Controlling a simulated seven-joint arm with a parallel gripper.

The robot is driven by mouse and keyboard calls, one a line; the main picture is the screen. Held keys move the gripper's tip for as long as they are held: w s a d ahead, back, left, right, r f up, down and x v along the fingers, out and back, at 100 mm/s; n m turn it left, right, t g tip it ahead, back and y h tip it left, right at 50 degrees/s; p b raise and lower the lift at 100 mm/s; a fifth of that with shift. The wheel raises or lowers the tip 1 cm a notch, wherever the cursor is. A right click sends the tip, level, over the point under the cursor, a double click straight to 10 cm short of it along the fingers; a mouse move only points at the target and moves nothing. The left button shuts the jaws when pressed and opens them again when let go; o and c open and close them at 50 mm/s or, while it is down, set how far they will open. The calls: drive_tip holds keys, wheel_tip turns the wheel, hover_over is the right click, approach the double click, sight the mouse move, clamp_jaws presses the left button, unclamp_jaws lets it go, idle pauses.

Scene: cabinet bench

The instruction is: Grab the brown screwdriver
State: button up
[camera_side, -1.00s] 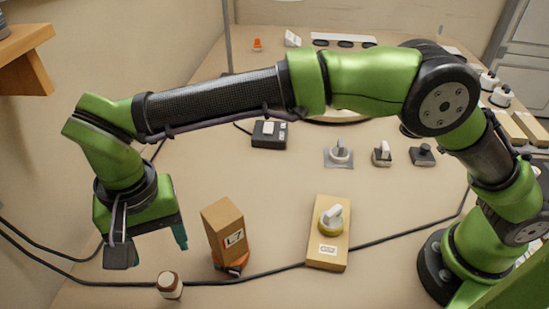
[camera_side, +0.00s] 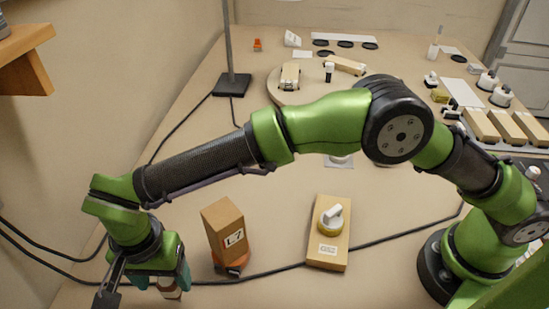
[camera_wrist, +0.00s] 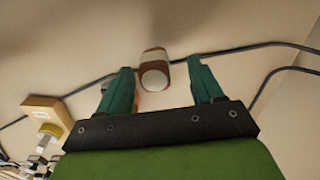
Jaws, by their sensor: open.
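A small upright brown cylinder with a white top (camera_side: 171,292) stands near the front left of the bench. It also shows in the wrist view (camera_wrist: 154,55), white end toward the camera. No plain screwdriver shape shows, and I cannot tell whether this piece is the brown screwdriver. My gripper (camera_side: 163,280) is low over it and partly hides it in the side view. In the wrist view my gripper (camera_wrist: 159,68) is open, with teal fingers on either side of the cylinder and gaps between. The cylinder appears just beyond or level with the fingertips.
A brown box marked L7 (camera_side: 222,228) stands on an orange base (camera_side: 233,266) just right of my gripper. A black cable (camera_side: 285,271) runs along the bench. A wooden block with a yellow-and-white knob (camera_side: 328,240) is farther right.

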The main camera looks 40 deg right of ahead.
sight(173, 290)
drive_tip(key=f, duration=0.4)
drive_tip(key=shift+s+d+f, duration=0.1)
drive_tip(key=shift+s+d, duration=0.05)
drive_tip(key=shift+d, duration=0.1)
drive_tip(key=shift+f, duration=0.65)
drive_tip(key=shift+r, duration=0.1)
drive_tip(key=c, duration=1.2)
